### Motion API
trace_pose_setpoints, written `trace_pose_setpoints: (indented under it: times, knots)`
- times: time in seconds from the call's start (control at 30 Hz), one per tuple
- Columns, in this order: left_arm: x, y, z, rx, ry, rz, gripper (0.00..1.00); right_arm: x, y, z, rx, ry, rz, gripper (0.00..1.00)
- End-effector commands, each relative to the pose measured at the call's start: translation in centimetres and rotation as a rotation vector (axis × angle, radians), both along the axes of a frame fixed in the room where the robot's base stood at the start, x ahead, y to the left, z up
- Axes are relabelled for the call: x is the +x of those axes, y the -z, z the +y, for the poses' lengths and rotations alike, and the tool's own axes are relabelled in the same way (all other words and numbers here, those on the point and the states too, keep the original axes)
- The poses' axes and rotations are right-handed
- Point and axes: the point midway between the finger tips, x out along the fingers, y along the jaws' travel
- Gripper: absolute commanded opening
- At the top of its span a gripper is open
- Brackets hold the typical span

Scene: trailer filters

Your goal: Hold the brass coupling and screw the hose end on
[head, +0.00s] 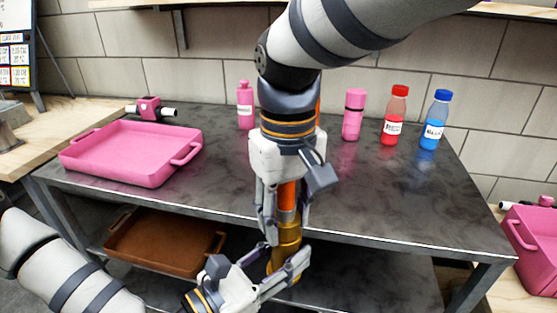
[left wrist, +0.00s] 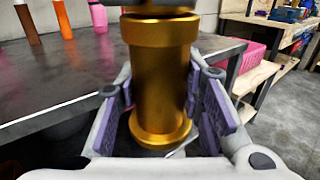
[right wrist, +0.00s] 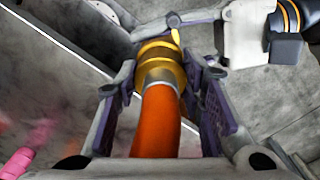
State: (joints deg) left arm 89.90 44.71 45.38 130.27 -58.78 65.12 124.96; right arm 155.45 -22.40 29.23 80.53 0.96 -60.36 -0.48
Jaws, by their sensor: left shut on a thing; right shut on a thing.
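The brass coupling (head: 288,236) stands upright in front of the table's front edge. My left gripper (head: 286,262) is shut on it from below; the coupling fills the left wrist view (left wrist: 160,80) between the purple finger pads. The orange hose end (head: 287,196) is directly above, in line with the coupling. My right gripper (head: 285,212) points down and is shut on the hose end. In the right wrist view, the orange hose (right wrist: 160,125) has a silvery collar meeting the brass (right wrist: 157,62). Whether the threads are engaged is hidden.
The dark table (head: 225,190) holds a pink tray (head: 130,153) at left, a pink valve-like part (head: 149,108), and pink, red (head: 395,115) and blue (head: 435,120) bottles at the back. A brown tray (head: 165,243) sits on the lower shelf. The table's front middle is clear.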

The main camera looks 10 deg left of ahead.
Motion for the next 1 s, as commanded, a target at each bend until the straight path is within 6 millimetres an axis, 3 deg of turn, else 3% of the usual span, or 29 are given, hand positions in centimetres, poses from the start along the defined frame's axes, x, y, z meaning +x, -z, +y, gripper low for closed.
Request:
trace_pose_setpoints:
  times: [0.17,0.2,0.27,0.57,0.8,1.0]
  knots:
    - [-0.1,-0.1,0.0,-0.001,0.002,-0.002,0.0,0.0,0.1,0.1,-0.009,-0.009,-0.007,0.02]
    - [-0.1,-0.1,-0.1,-0.001,0.002,-0.001,0.0,0.0,0.1,0.1,-0.009,-0.01,-0.006,0.45]
    - [-0.1,-0.1,-0.1,-0.001,0.002,-0.001,0.0,-0.1,0.1,0.1,-0.009,-0.01,-0.005,0.56]
    - [0.0,-0.1,0.0,0.0,0.002,-0.001,0.0,-0.1,-0.1,0.1,-0.008,-0.012,-0.004,0.56]
    - [0.0,-0.2,0.0,-0.001,0.002,-0.002,0.0,-0.1,-3.5,0.2,-0.007,-0.013,-0.008,0.56]
    - [0.0,-0.2,0.0,0.0,0.002,-0.004,0.0,-0.1,-4.7,0.2,-0.009,-0.014,-0.01,0.56]
